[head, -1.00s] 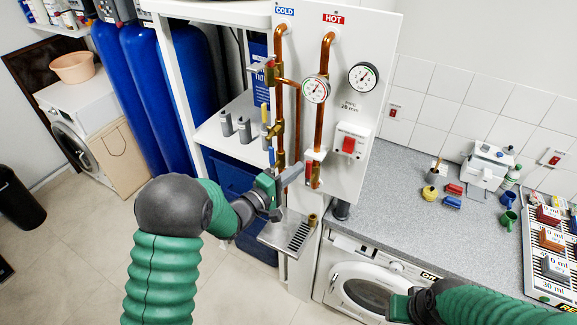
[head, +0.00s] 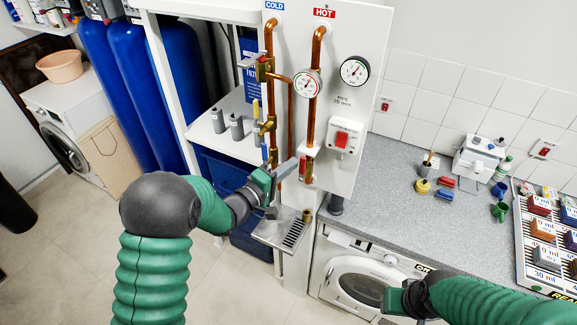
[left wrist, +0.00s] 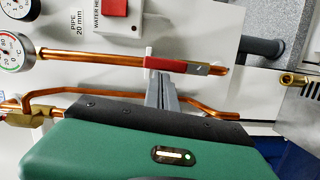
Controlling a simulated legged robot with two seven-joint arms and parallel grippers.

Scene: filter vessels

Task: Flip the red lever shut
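The red lever (head: 302,167) is near the lower end of the copper hot pipe (head: 317,95). In the left wrist view the red lever (left wrist: 165,64) lies roughly in line with the pipe (left wrist: 85,57), with a silver part toward the brass end. My left gripper (head: 291,166) is at the lever, its grey fingers pointing at it. In the left wrist view the fingers (left wrist: 160,88) end right at the red handle's edge. They overlap from this angle, so their gap and any contact are unclear. My right gripper (head: 391,299) is low at right, its fingers not clear.
The cold pipe (head: 269,85) with brass valves stands left of the hot pipe. Gauges (head: 307,83) and a red heater switch (head: 342,140) are on the white panel. A drip tray (head: 285,232) sits below. The grey counter (head: 385,190) is to the right.

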